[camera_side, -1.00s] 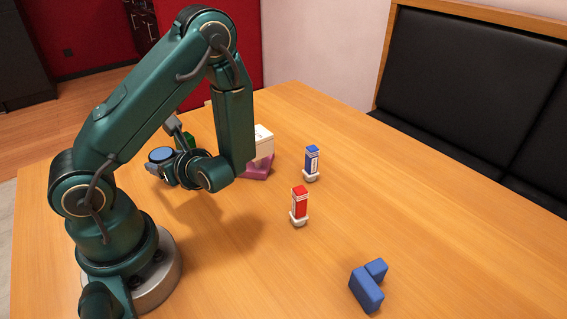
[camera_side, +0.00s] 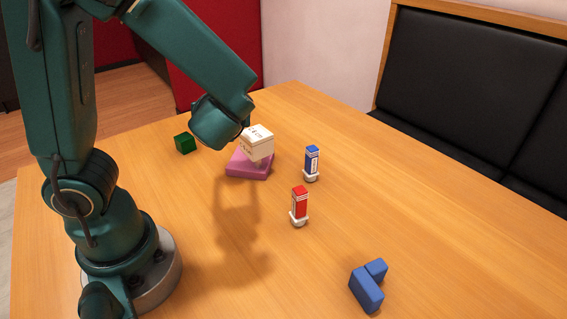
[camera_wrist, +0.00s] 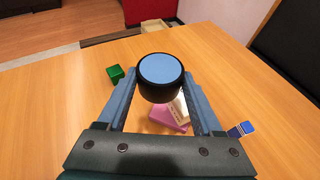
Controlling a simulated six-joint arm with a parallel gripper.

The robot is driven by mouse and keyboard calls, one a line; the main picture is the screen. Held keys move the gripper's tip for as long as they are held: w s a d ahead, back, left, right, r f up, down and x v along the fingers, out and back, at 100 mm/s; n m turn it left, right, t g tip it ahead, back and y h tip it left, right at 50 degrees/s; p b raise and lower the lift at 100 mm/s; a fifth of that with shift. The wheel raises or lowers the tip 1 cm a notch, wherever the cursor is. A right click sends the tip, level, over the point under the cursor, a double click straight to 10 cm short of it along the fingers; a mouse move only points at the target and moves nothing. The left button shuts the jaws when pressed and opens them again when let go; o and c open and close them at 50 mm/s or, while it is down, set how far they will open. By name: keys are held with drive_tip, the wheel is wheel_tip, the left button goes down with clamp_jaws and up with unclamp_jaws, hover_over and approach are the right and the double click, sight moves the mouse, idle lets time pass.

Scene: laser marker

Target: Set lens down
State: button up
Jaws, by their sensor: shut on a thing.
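The lens (camera_wrist: 160,78) is a short black cylinder with a light blue face. In the wrist view my gripper (camera_wrist: 159,84) is shut on it, with one finger on each side. The lens is held up off the table, face toward the wrist camera. In the side view my wrist hides the fingers and the lens. A white box-shaped device (camera_side: 257,143) stands on a pink base (camera_side: 247,171). In the wrist view the pink base (camera_wrist: 160,117) shows below the lens, partly covered by it and the right finger.
A green cube (camera_side: 185,143) lies left of the pink base. A blue-and-white bottle (camera_side: 312,161) and a red-and-white bottle (camera_side: 299,204) stand to its right. A blue L-shaped block (camera_side: 368,285) lies near the front. The table's right side is clear.

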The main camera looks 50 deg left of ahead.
drive_tip(key=w+d+r+m+t+h, duration=0.4)
drive_tip(key=d+r+m+t+h, duration=0.1)
drive_tip(key=d+r+m, duration=0.15)
drive_tip(key=s+d+f+n+g+h, duration=0.1)
drive_tip(key=s+d+f+n+g, duration=0.1)
drive_tip(key=s+f+n+g, duration=0.75)
drive_tip(key=s+d+f+n+g, duration=0.25)
drive_tip(key=s+n+g, duration=0.45)
drive_tip(key=n+g, duration=0.75)
drive_tip(key=n+t+h, duration=1)
drive_tip(key=n+h, duration=0.9)
drive_tip(key=n, duration=0.3)
hover_over(282, 300)
drive_tip(key=shift+m, duration=0.25)
wheel_tip(282, 300, down, 6)
drive_tip(key=shift+f, duration=2.15)
